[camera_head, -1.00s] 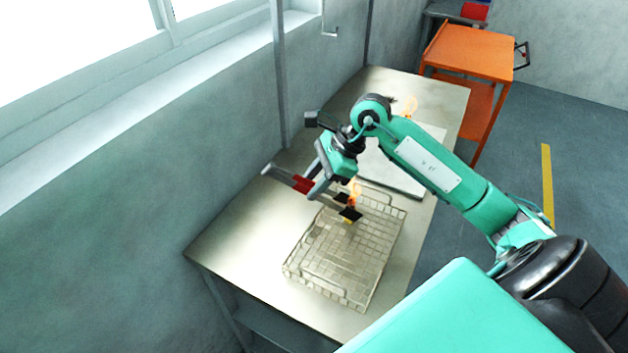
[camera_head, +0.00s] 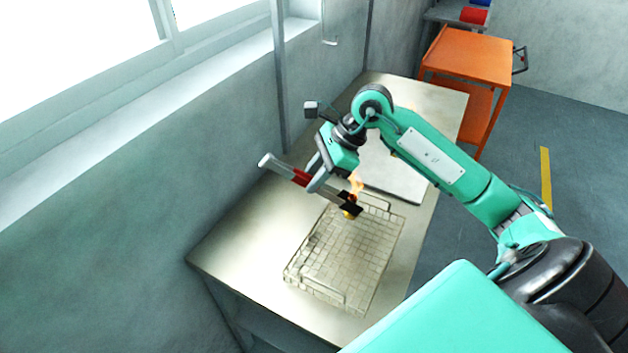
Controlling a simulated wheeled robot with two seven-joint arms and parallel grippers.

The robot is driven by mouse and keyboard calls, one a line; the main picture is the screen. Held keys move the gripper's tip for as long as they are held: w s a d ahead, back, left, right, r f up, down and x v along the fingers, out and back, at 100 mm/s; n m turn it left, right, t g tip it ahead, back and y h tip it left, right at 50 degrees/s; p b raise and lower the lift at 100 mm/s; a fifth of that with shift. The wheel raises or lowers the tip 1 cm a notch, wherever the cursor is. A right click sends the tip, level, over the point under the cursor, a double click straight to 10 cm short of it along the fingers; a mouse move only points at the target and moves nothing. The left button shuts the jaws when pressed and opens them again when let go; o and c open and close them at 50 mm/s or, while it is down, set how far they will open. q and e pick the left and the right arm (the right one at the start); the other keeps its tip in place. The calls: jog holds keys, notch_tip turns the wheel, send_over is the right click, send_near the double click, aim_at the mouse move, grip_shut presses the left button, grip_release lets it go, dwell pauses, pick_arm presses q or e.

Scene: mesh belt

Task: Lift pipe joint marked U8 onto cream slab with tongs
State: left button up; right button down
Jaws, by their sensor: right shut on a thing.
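My right gripper (camera_head: 312,182) is shut on the tongs near their red grip (camera_head: 300,178). The tongs slant down to the right, with dark jaws (camera_head: 350,204) over the far part of the wire mesh basket (camera_head: 338,258). The pale cream slab (camera_head: 392,176) lies behind the basket, partly hidden by my right arm. My left gripper is not in view.
The basket and slab are on a metal table (camera_head: 240,238) beside the grey wall, with bare surface left of the basket. An orange cart (camera_head: 468,55) stands beyond the table. The window wall runs close along the table's left side.

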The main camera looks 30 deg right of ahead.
notch_tip(320, 180, up, 8)
jog(key=p, duration=0.3)
jog(key=shift+f, duration=0.15)
